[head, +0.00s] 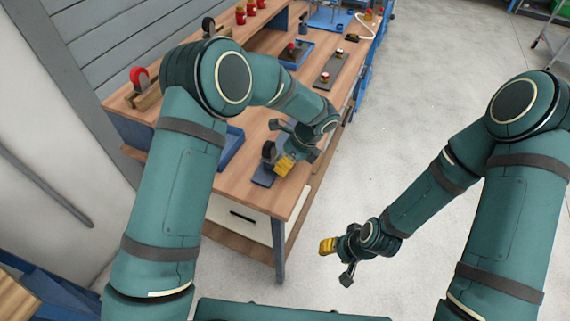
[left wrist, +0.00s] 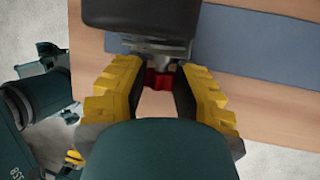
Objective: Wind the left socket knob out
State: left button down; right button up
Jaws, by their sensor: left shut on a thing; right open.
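My left gripper (head: 277,158) is at the near end of the wooden bench, beside an upright black block (head: 268,152) on a grey-blue plate (head: 263,179). In the left wrist view its yellow-backed fingers (left wrist: 159,72) are shut on a small red knob (left wrist: 159,81). The knob sits against a metal collar (left wrist: 158,57) below the black block, which also shows there (left wrist: 145,18). The fingers hide the knob's sides, and the head view does not show the knob. My right gripper (head: 336,262) is open and empty, out over the floor in front of the bench.
More stations with red-topped parts (head: 325,78) (head: 291,48) stand further along the bench (head: 254,128). A blue tray (head: 231,147) lies behind my left arm. A red ring-shaped part (head: 139,75) stands at the back left. The floor (head: 420,90) right of the bench is clear.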

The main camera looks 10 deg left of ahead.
pick_arm(q)
jog(key=t+b, duration=0.1)
jog(key=t+h+b, duration=0.1)
jog(key=t+b, duration=0.1)
jog(key=shift+s+f+n, duration=0.2)
jog(key=shift+n, duration=0.2)
jog(key=shift+a+r+t+h, duration=0.1)
jog(key=shift+t+h, duration=0.2)
jog(key=shift+t, duration=0.8)
jog(key=shift+n, duration=0.3)
jog(key=c, duration=0.7)
grip_release()
jog(key=shift+r, duration=0.1)
jog(key=v, duration=1.2)
jog(key=shift+s, duration=0.2)
